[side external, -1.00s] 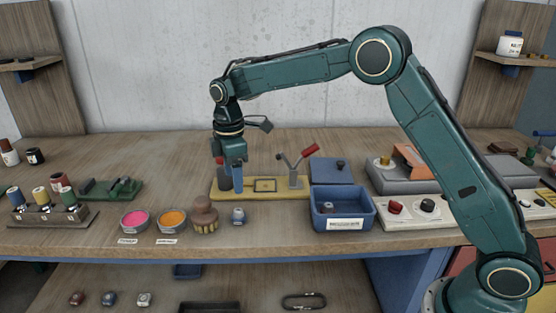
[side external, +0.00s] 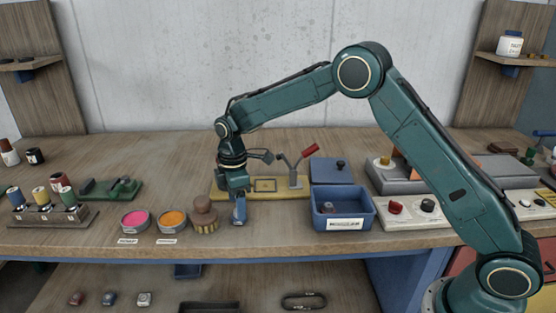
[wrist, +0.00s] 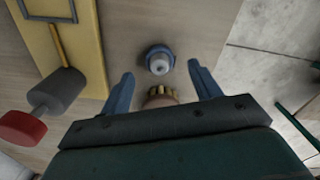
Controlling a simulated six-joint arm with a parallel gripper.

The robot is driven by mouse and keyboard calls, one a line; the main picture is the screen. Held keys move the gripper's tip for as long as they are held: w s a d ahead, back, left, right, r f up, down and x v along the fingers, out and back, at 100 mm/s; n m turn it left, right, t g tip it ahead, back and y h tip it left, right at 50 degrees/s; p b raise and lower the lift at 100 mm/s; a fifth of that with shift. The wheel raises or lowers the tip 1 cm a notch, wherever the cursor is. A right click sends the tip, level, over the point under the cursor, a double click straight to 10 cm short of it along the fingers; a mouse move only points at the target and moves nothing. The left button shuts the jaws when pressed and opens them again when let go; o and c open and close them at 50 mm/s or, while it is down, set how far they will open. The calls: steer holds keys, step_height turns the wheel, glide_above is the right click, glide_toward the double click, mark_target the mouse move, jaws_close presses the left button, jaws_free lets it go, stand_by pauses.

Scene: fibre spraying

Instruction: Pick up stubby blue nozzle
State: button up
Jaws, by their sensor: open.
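The stubby blue nozzle (wrist: 159,58) stands upright on the wooden bench, with a blue base and a pale grey tip. In the wrist view it sits between and slightly beyond my two blue fingertips, with clear space on both sides. My gripper (side external: 239,212) is open and low over the nozzle's spot near the bench's front edge. In the side view my fingers hide most of the nozzle, so contact with it cannot be told there.
A wooden-handled brush (side external: 204,215) stands close to the left of my gripper. Pink (side external: 135,219) and orange (side external: 172,219) pots stand further left. A yellow fixture board (side external: 265,188) lies behind. A blue bin (side external: 367,207) stands to the right, with bare bench before it.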

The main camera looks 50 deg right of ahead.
steer(key=shift+f, duration=1.8)
steer(key=c, duration=1.1)
steer(key=shift+r, duration=0.2)
step_height(320, 180, up, 20)
steer(key=shift+f, duration=0.1)
